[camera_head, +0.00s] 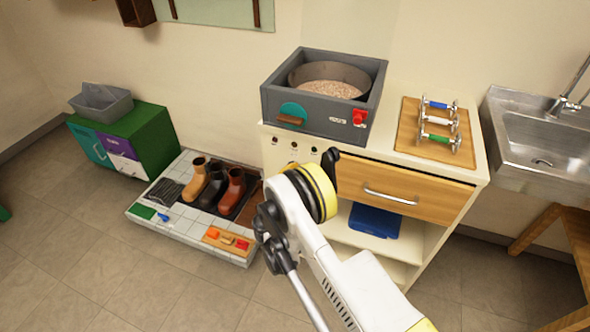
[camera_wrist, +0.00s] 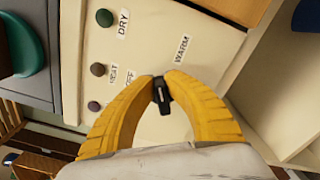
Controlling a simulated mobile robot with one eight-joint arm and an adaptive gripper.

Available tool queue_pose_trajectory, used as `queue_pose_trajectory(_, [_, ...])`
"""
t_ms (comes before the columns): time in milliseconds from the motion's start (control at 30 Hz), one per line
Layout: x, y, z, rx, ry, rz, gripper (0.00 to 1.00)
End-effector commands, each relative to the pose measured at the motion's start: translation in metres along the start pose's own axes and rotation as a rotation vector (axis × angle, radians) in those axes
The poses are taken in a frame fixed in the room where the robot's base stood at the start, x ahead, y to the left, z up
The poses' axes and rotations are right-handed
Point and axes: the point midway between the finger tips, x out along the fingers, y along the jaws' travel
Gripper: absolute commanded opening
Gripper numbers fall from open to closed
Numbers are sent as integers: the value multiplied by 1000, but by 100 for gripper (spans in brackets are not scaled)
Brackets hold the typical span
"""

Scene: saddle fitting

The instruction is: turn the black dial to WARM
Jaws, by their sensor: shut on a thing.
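The black dial (camera_wrist: 163,100) sits on the cream front panel in the wrist view, with a pale mark on its face. My gripper (camera_wrist: 162,88) has its two yellow fingers closed on the dial from both sides. The WARM label (camera_wrist: 181,48) is up and right of the dial, and the OFF label (camera_wrist: 130,76) is to its left. The pale mark does not clearly point at either label. In the head view my arm hides the dial and the fingertips.
A green button (camera_wrist: 104,18) by DRY and a brown button (camera_wrist: 97,69) by HEAT are left of the dial. The grey heater box (camera_head: 320,120) stands on the cabinet above the panel. A wooden drawer (camera_head: 400,190) is to the right. A boot tray (camera_head: 185,232) lies left on the floor.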

Motion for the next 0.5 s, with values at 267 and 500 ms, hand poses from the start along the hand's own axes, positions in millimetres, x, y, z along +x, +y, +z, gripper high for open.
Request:
queue_pose_trajectory(267, [1,-4,0,215,0,0,0])
queue_pose_trajectory(500, [0,-5,0,336,1,-1,0])
